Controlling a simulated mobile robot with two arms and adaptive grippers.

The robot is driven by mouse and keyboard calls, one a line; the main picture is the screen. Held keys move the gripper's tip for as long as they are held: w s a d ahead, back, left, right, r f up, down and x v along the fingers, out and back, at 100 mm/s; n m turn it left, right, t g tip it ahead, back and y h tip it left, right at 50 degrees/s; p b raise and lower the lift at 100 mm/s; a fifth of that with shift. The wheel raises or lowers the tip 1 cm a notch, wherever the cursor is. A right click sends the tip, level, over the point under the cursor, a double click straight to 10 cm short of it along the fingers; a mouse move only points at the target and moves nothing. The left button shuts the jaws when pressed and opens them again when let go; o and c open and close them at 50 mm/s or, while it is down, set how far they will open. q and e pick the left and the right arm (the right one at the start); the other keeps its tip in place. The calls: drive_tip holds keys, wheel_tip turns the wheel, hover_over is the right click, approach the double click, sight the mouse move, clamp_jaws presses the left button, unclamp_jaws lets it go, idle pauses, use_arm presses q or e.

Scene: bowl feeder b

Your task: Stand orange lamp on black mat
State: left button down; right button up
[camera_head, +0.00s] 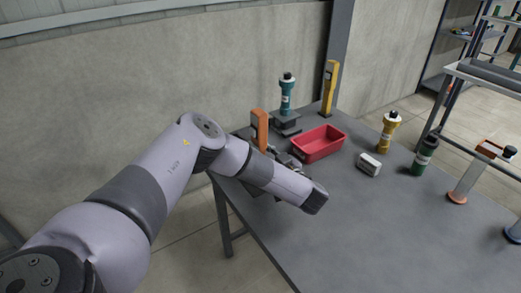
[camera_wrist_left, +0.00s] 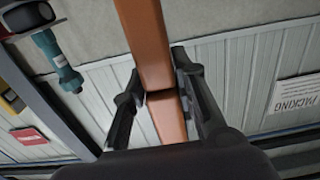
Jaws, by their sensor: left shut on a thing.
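The orange lamp (camera_head: 260,126) shows upright in the head view, its lower part hidden behind my left arm and gripper. My left gripper (camera_head: 284,159) is shut on it near the table's far left edge, partly hidden by its own wrist. In the left wrist view the orange lamp (camera_wrist_left: 147,45) runs between the two fingers of the left gripper (camera_wrist_left: 158,88). I cannot clearly make out the black mat; a dark patch shows beneath my left wrist. Whether the lamp's base touches anything is hidden. My right gripper is not in view.
The grey table (camera_head: 390,235) is clear in front.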

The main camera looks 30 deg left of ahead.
use_arm(q)
drive_tip(key=c, duration=1.3)
unclamp_jaws()
drive_tip(key=shift+c, duration=0.2)
drive_tip(key=shift+o, duration=0.2)
drive_tip(key=shift+s+d+r+p, duration=0.1)
drive_tip(key=shift+d+r+p, duration=0.05)
drive_tip(key=shift+d+p, duration=0.35)
drive_tip(key=p+v, duration=0.2)
drive_tip(key=v, duration=0.1)
drive_tip(key=shift+s+d, duration=0.1)
drive_tip(key=shift+d, duration=0.15)
approach(264, 150)
drive_tip(key=shift+s+d+f, duration=0.2)
drive_tip(key=shift+f, duration=0.15)
